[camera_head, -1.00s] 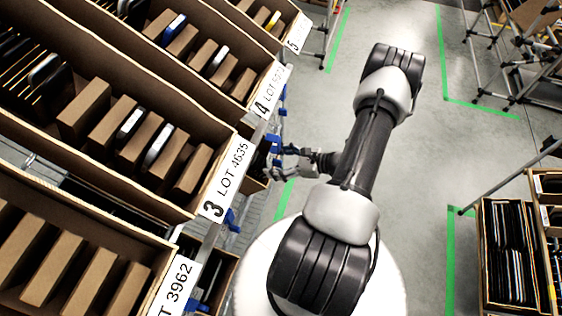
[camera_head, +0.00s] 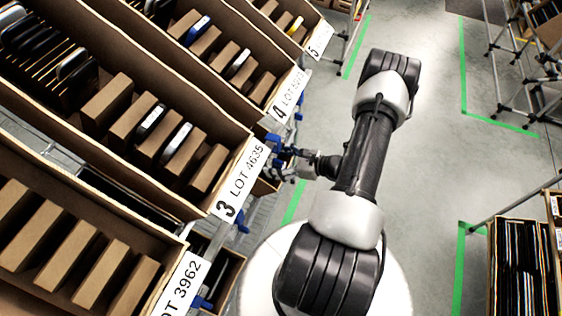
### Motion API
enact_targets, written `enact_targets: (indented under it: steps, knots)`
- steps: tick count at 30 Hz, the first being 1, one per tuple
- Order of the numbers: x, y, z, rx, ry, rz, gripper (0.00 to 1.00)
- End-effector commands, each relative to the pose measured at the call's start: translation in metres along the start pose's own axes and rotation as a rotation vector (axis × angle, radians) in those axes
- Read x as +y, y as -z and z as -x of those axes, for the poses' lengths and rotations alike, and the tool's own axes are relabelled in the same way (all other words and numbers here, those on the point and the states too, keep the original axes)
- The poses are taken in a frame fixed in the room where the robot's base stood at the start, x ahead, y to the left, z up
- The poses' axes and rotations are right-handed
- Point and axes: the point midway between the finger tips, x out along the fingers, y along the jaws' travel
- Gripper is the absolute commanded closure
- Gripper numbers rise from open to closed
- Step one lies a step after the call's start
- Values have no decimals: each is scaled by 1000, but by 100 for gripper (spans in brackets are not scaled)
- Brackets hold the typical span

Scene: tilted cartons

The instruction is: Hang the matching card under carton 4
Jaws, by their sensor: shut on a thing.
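Carton 4 (camera_head: 262,98) is a tilted brown carton on the rack, with brown boxes and a pale device inside. Its white label (camera_head: 289,95) reads 4 and a LOT number too small to read surely. My gripper (camera_head: 284,160) is low beside the rack, between the label of carton 3 and that of carton 4, close to blue clips. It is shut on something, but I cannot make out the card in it. The fingertips are partly hidden among the rack parts and clips.
Carton 3 (camera_head: 215,203), labelled LOT 4635 (camera_head: 240,178), stands nearer; carton 5's label (camera_head: 319,40) is farther back. A carton with label 3962 (camera_head: 180,287) is nearest. Metal rack frames (camera_head: 500,70) and a carton of thin items (camera_head: 517,265) stand right. Grey floor with green tape lies between.

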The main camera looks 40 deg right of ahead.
Motion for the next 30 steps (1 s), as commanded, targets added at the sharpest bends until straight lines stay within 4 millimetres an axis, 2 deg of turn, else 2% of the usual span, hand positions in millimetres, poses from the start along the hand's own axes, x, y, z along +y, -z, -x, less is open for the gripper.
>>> enact_targets:
  steps: [8,18,30]
  knots:
    - [0,-5,-12,0,-1,1,52]
    - [0,9,-17,0,0,0,52]
    - [0,11,-18,0,1,0,52]
